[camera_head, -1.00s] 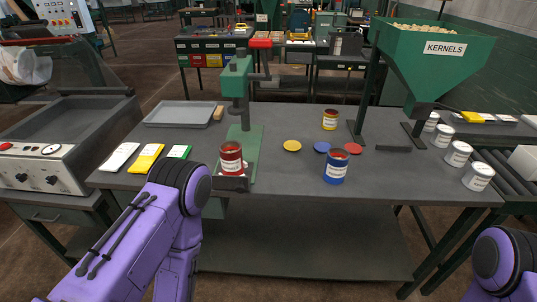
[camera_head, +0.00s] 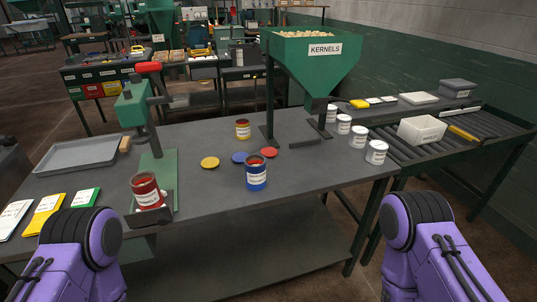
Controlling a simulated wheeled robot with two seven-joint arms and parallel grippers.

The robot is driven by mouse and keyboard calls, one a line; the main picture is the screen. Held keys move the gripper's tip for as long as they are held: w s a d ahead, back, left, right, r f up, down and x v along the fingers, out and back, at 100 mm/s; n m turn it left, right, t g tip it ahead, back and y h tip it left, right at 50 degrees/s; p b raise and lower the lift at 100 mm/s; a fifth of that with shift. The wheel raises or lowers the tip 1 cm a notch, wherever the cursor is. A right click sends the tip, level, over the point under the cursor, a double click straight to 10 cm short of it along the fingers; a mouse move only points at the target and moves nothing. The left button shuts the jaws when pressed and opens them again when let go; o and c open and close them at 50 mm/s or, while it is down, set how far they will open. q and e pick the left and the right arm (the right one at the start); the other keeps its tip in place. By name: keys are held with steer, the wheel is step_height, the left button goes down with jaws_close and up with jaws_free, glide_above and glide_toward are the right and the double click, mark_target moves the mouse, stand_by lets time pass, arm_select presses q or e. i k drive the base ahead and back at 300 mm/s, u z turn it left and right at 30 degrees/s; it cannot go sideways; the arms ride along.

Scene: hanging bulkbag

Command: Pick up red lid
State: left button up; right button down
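The red lid (camera_head: 269,153) lies flat on the grey table (camera_head: 215,135), just right of the blue lid (camera_head: 239,158). The yellow lid (camera_head: 210,163) lies further left. A red can (camera_head: 146,189) stands on the base of the green press (camera_head: 155,165). A blue can (camera_head: 256,172) stands in front of the lids, and a yellow can (camera_head: 243,129) stands behind them. Purple parts of my two arms show at the lower left and lower right, both well short of the lids. Neither gripper is in view.
The green kernel hopper (camera_head: 312,60) stands on legs behind the lids to the right. Several white cans (camera_head: 376,152) line the table's right edge beside the roller conveyor (camera_head: 460,140). A grey tray (camera_head: 78,154) lies at the left. The table's front right is clear.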

mark_target(268, 152)
steer(key=k, duration=0.45)
steer(key=u, duration=0.95)
steer(key=i, duration=1.15)
steer(key=z, duration=0.05)
